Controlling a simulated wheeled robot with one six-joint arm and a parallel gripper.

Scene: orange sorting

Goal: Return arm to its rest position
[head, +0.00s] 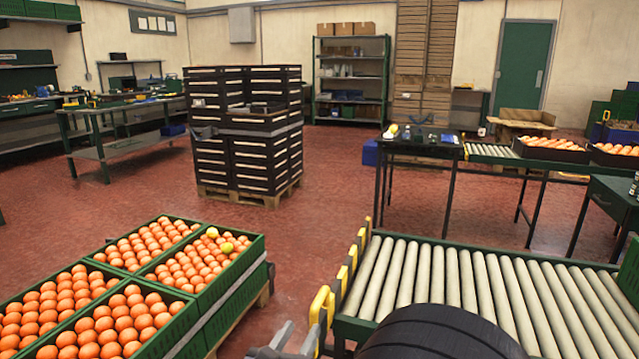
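My gripper (284,345) shows only in part at the bottom edge of the head view, as grey metal pieces left of the roller conveyor's corner. Its fingertips are cut off or unclear, so I cannot tell whether it is open or shut. A dark rounded part of my arm (440,335) shows at the bottom, in front of the rollers. No orange is visible at the gripper, but most of it is out of view.
Green crates of oranges (250,262) stand at lower left, with two yellowish fruits in one. The roller conveyor (470,270) has yellow guards (322,305). Stacked black crates (250,150) stand on a pallet. A dark table (420,147) stands behind the conveyor. Red floor (330,200) between is clear.

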